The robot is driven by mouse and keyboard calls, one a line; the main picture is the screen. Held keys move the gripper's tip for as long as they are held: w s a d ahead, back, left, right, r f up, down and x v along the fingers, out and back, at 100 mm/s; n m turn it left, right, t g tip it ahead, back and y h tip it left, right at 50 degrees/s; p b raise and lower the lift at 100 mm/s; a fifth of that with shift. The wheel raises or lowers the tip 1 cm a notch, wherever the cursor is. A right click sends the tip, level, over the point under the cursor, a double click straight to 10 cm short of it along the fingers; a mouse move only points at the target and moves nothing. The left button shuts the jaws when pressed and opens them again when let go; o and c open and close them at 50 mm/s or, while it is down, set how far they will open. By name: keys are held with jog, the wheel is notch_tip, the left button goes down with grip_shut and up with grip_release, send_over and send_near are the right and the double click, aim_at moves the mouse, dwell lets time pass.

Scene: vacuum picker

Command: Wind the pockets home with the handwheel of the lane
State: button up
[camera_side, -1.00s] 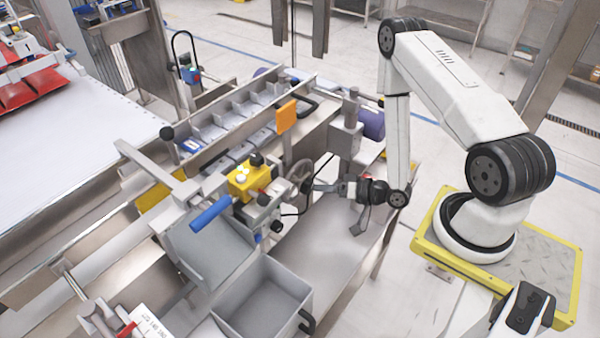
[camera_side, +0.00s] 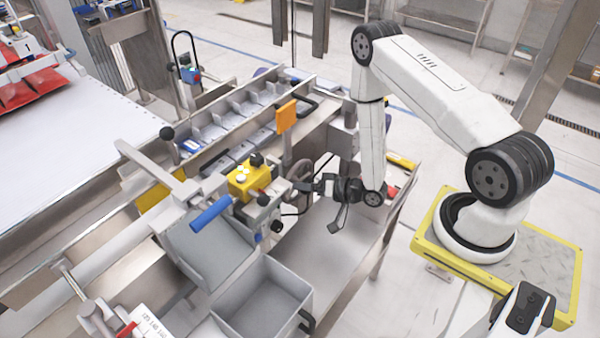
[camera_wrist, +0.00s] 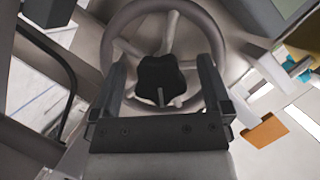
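The handwheel (camera_wrist: 118,42) is a grey spoked ring with a dark lobed knob (camera_wrist: 162,78) at its middle in the wrist view. In the side view the handwheel (camera_side: 301,170) stands right of the yellow control box, partly hidden by my gripper. My gripper (camera_wrist: 163,72) is open, its two dark fingers either side of the knob and in front of the wheel; whether they touch it I cannot tell. In the side view my gripper (camera_side: 303,184) points left at the wheel. The lane's pockets (camera_side: 235,112) form a row of grey compartments behind.
The yellow control box (camera_side: 246,180) and a blue handle (camera_side: 211,214) are left of the wheel. An orange plate (camera_side: 286,116) stands above it. A grey bin (camera_side: 262,298) is in front. The shelf (camera_side: 325,236) below my gripper is mostly clear.

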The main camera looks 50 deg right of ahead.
jog(key=c, duration=1.2)
jog(key=n+h, duration=0.1)
jog(key=n, duration=0.2)
jog(key=shift+g+h, duration=0.3)
jog(key=shift+h, duration=0.1)
jog(key=shift+n+h, duration=1.1)
jog(key=shift+n, duration=0.5)
jog(key=o, duration=1.3)
jog(key=shift+s, duration=0.15)
